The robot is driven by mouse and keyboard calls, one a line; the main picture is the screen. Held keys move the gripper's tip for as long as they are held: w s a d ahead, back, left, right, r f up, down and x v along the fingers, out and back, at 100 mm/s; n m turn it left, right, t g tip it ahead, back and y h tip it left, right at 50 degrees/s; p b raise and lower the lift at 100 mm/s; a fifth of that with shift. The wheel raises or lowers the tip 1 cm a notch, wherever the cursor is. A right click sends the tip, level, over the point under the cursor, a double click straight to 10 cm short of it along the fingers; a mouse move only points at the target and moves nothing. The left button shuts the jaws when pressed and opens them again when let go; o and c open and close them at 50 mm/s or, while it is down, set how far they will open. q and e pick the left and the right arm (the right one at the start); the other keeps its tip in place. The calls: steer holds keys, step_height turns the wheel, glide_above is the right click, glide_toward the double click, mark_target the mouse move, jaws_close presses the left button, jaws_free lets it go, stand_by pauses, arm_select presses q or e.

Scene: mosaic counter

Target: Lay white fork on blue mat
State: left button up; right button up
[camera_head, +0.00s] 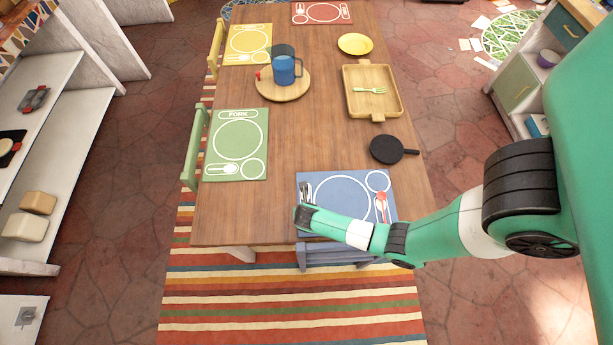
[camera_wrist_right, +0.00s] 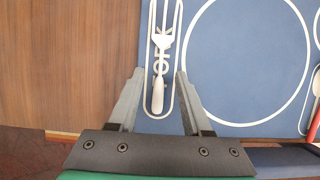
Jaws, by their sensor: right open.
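The blue mat (camera_head: 340,178) lies at the near end of the wooden table; it also fills much of the right wrist view (camera_wrist_right: 225,65). The white fork (camera_wrist_right: 161,45) lies inside the mat's white outline marked FORK, at the mat's left side, tines pointing away from my gripper. My right gripper (camera_wrist_right: 158,75) is open, its two fingers apart on either side of the fork's handle and not touching it. In the head view my right gripper (camera_head: 302,212) is over the mat's left near corner. My left gripper is out of view.
A spoon (camera_head: 381,206) lies at the mat's right side. A black pan (camera_head: 388,149), a wooden tray (camera_head: 374,78) with a green fork, a green mat (camera_head: 236,165) and a round board (camera_head: 283,88) with a blue mug stand farther off. The table's middle is clear.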

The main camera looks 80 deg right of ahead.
steer(key=p+v, duration=0.4)
steer(key=v, duration=0.7)
steer(key=shift+a+r, duration=0.2)
steer(key=shift+r, duration=0.05)
